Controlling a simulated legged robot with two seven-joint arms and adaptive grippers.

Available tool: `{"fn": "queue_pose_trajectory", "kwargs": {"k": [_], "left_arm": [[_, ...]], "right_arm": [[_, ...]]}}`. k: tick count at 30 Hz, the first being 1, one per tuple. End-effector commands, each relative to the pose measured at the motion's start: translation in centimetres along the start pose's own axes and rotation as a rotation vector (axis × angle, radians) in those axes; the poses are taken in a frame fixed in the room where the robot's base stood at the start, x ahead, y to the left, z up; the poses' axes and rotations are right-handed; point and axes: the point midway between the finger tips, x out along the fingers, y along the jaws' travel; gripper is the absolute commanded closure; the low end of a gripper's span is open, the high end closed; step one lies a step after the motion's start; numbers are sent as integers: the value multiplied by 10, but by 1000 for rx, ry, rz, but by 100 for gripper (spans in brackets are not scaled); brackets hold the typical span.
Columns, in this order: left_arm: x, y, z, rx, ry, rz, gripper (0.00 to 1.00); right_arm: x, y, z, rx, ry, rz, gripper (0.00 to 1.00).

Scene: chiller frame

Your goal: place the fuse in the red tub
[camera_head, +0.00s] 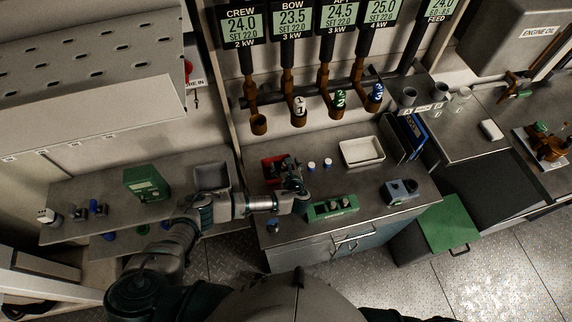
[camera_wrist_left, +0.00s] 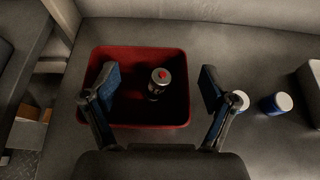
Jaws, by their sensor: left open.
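The red tub (camera_wrist_left: 92,76) stands on the grey counter; in the head view the tub (camera_head: 268,168) shows partly behind my left gripper (camera_head: 293,174). The fingers do not appear to touch the fuse. My right gripper is not in view.
Two white-topped blue cylinders (camera_head: 311,165) stand right of the tub. A white tray (camera_head: 361,151) is farther right. A green block with knobs (camera_head: 332,207) and a blue-grey device (camera_head: 400,191) sit nearer the front edge. Pipes with numbered tags (camera_head: 340,99) hang behind.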

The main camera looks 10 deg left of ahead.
Motion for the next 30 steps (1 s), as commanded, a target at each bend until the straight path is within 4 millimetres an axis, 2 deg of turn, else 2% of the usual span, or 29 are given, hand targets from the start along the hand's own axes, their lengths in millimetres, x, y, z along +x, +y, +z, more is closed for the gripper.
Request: {"fn": "queue_pose_trajectory", "kwargs": {"k": [5, 7, 15, 21, 24, 30], "left_arm": [[-3, -1, 8, 0, -3, -1, 15], [-13, -2, 7, 1, 0, -4, 15], [-74, -2, 6, -2, 3, -5, 15], [-109, -1, 6, -1, 1, -2, 15], [-118, -1, 7, -1, 0, -2, 15], [-123, -1, 7, 0, -1, -1, 15]], "right_arm": [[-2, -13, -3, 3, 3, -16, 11], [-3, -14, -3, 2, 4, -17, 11], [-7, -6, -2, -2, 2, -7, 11], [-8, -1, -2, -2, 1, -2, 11], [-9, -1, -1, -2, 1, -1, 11], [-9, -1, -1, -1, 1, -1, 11]]}}
